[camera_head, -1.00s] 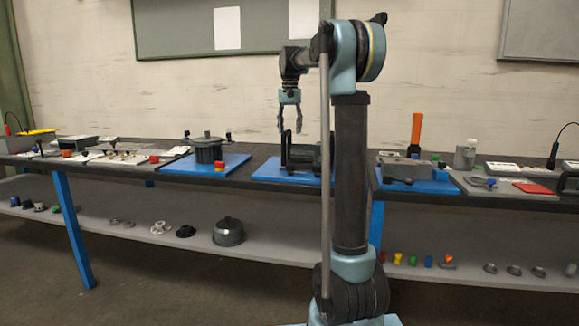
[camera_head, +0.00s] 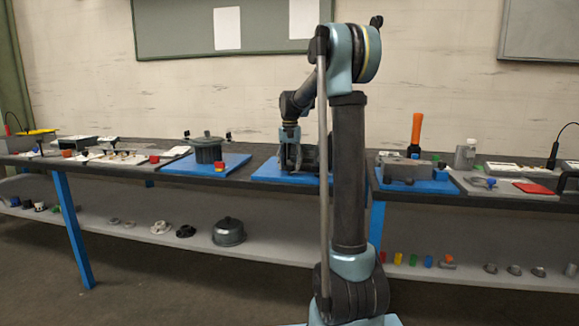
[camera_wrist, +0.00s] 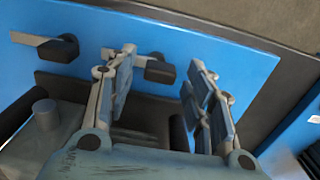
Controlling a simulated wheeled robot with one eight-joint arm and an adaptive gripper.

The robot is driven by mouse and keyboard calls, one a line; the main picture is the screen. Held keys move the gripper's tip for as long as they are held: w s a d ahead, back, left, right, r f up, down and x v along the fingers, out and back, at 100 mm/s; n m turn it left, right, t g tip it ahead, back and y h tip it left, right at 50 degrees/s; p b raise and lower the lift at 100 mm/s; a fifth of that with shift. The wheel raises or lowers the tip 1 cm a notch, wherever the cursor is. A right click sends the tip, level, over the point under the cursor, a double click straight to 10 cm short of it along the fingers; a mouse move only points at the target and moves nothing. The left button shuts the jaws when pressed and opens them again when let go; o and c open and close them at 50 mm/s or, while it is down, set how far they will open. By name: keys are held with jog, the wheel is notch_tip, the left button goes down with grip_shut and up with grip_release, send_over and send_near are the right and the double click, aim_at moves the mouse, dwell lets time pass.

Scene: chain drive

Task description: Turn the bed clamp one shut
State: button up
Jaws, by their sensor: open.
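My gripper (camera_head: 291,163) is lowered over the dark device on the middle blue plate (camera_head: 262,174). In the wrist view its two fingers (camera_wrist: 162,62) are open and apart. A second clamp handle (camera_wrist: 60,47), black with a grey lever, lies to the left on the blue plate. Which of the two is bed clamp one is not marked. The dark bed (camera_wrist: 150,120) of the device is partly hidden behind my fingers.
A grey pot-like housing (camera_head: 208,151) stands on a blue plate to the left. A grey block (camera_head: 405,170) and an orange-handled tool (camera_head: 416,130) are to the right. In the wrist view bare blue surface (camera_wrist: 250,65) shows right of the fingers.

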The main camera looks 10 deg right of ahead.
jog(key=shift+f, duration=0.2)
jog(key=c, duration=1.1)
jog(key=shift+o, duration=0.2)
